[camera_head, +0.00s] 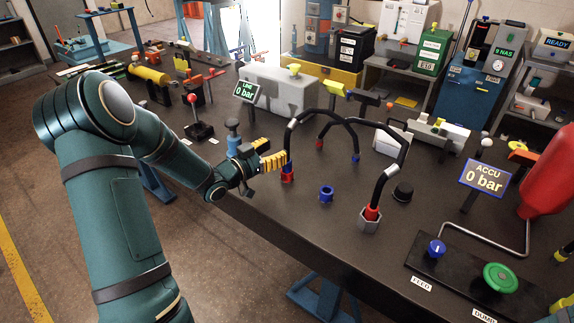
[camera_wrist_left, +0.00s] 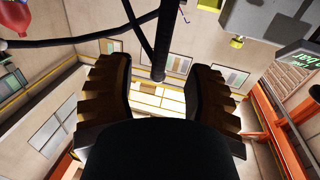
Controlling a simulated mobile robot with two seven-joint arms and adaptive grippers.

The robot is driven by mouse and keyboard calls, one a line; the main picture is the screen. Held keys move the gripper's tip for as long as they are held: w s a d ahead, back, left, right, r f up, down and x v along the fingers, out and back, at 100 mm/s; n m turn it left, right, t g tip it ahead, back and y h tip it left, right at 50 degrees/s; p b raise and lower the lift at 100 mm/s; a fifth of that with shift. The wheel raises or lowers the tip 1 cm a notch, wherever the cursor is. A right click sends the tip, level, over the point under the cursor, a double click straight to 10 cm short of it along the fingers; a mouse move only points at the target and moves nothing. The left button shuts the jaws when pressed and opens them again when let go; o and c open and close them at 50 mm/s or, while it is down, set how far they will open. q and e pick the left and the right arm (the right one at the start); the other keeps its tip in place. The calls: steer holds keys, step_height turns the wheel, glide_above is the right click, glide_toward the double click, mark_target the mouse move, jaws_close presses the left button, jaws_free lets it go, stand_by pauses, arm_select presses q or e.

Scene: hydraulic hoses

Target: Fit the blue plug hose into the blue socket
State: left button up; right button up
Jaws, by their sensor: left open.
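My left gripper (camera_head: 273,160) has yellow ribbed fingers and is open beside the left upright of a black hose (camera_head: 299,116). This upright ends in a red fitting (camera_head: 287,174) on the table. The blue plug (camera_head: 356,159) appears to be this hose's other end, hanging behind the crossing of two hoses. The blue socket (camera_head: 326,193) is a blue ring on the table, right of the gripper, with nothing in it. In the left wrist view, a dark hose length (camera_wrist_left: 160,50) shows between the open fingers (camera_wrist_left: 160,95); contact cannot be told. My right gripper is not seen.
A second black hose (camera_head: 402,150) arcs to a grey hex socket (camera_head: 370,224) at the front, with a red plug (camera_head: 320,144) at its other end. A black cap (camera_head: 403,192) stands right. A red-knobbed lever (camera_head: 199,128) stands left. The table front is clear around the blue ring.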

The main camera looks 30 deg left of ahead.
mark_target(285, 144)
arm_select(q)
steer(key=x, duration=0.5)
steer(key=shift+w+r+b, duration=0.1)
steer(key=shift+w+b, duration=0.05)
steer(key=shift+b, duration=0.25)
jaws_close()
